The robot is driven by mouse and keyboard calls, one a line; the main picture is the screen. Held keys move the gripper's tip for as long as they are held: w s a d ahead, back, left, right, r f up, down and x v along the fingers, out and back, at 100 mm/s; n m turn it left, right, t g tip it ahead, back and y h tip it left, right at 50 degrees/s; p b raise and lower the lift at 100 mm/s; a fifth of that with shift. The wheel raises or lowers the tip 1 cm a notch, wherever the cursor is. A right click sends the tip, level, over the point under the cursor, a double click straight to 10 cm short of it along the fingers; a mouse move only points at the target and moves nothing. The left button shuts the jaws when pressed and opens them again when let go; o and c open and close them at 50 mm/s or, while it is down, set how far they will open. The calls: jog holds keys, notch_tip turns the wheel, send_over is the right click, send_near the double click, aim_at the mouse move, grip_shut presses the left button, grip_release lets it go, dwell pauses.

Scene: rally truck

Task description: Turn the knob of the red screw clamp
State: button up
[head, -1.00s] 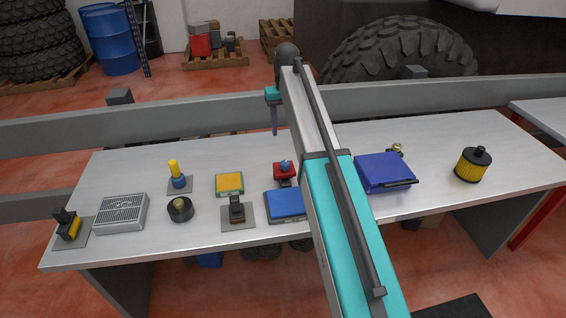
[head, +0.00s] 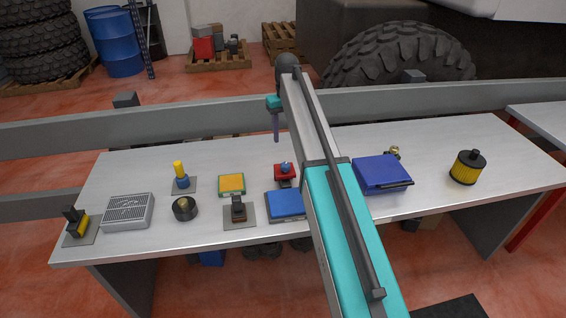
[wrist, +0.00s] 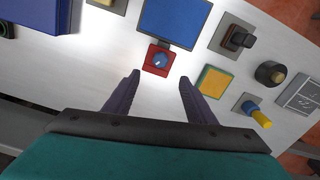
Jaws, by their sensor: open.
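The red screw clamp (head: 284,173) stands on the workbench just behind the blue flat box, with its blue knob (head: 286,167) on top. In the wrist view the red clamp (wrist: 158,60) and its round blue knob (wrist: 160,60) lie ahead of the fingers, roughly midway between their lines. My gripper (wrist: 158,85) has its two purple fingers spread wide with nothing between them. In the head view my gripper (head: 276,128) points down above the back of the bench, behind the clamp and apart from it.
A blue flat box (head: 285,205) is right beside the clamp. A yellow-topped green block (head: 231,184), a small brown device on a plate (head: 238,210) and a black round part (head: 184,208) lie to the left. A blue case (head: 381,174) and yellow filter (head: 468,167) stand right.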

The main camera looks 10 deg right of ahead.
aim_at(285, 164)
jog(key=shift+a+f, duration=0.1)
jog(key=shift+f, duration=0.05)
jog(key=shift+f+b, duration=3.95)
jog(key=shift+f, duration=2.85)
jog(key=c, duration=0.9)
jog(key=shift+a, duration=0.25)
jog(key=shift+c, duration=0.7)
jog(key=shift+d, duration=0.15)
jog(key=shift+m, duration=0.3)
